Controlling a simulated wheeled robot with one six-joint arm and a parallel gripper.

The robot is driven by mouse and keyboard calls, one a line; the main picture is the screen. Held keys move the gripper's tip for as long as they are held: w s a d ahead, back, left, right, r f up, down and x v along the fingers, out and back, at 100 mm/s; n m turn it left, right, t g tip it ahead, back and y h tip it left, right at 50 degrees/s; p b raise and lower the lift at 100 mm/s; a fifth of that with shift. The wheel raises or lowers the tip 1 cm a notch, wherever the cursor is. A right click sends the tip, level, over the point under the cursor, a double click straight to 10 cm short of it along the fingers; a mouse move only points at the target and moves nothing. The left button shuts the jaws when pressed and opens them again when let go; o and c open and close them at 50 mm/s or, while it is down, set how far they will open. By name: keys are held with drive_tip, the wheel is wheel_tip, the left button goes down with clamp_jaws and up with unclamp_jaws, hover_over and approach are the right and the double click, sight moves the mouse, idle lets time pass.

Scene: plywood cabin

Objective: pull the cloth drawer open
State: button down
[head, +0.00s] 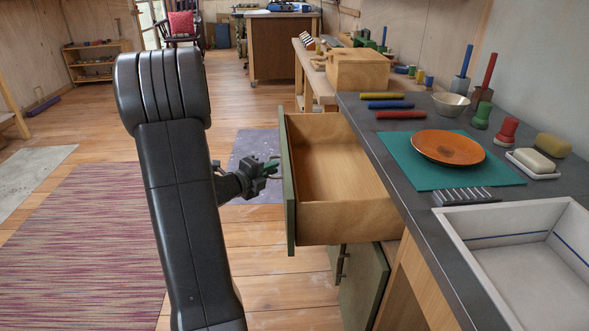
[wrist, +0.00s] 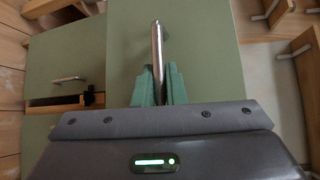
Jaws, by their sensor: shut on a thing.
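The drawer (head: 335,181) has a green front (head: 289,180) and plain wooden sides. In the head view it stands pulled well out from under the dark counter, and its visible inside looks empty. My gripper (head: 272,167) is at the outer side of the drawer front. In the wrist view my gripper (wrist: 158,86) has its green fingers shut on the metal bar handle (wrist: 157,45). The green drawer front also shows behind it in the wrist view (wrist: 210,55). My arm hides part of the floor in the head view.
A dark counter (head: 400,152) runs along the right with a teal mat (head: 505,174), an orange plate (head: 447,148) and a white sink (head: 520,262). A green cabinet door (head: 362,290) is below the drawer. The wooden floor left of the drawer is open, with rugs.

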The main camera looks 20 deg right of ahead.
drive_tip(key=shift+w+a, duration=0.25)
drive_tip(key=shift+a, duration=0.5)
drive_tip(key=shift+w+a, duration=0.2)
drive_tip(key=shift+a, duration=0.55)
drive_tip(key=shift+w+a, duration=0.25)
drive_tip(key=shift+a, duration=0.5)
drive_tip(key=c, duration=1.8)
unclamp_jaws()
drive_tip(key=shift+a, duration=0.2)
drive_tip(key=shift+o, duration=0.2)
drive_tip(key=p+v, duration=0.2)
drive_tip(key=v, duration=1.1)
drive_tip(key=shift+s+a, duration=0.2)
drive_tip(key=shift+a, duration=0.1)
drive_tip(key=shift+d, duration=0.1)
drive_tip(key=b+x, duration=0.2)
drive_tip(key=x, duration=1.2)
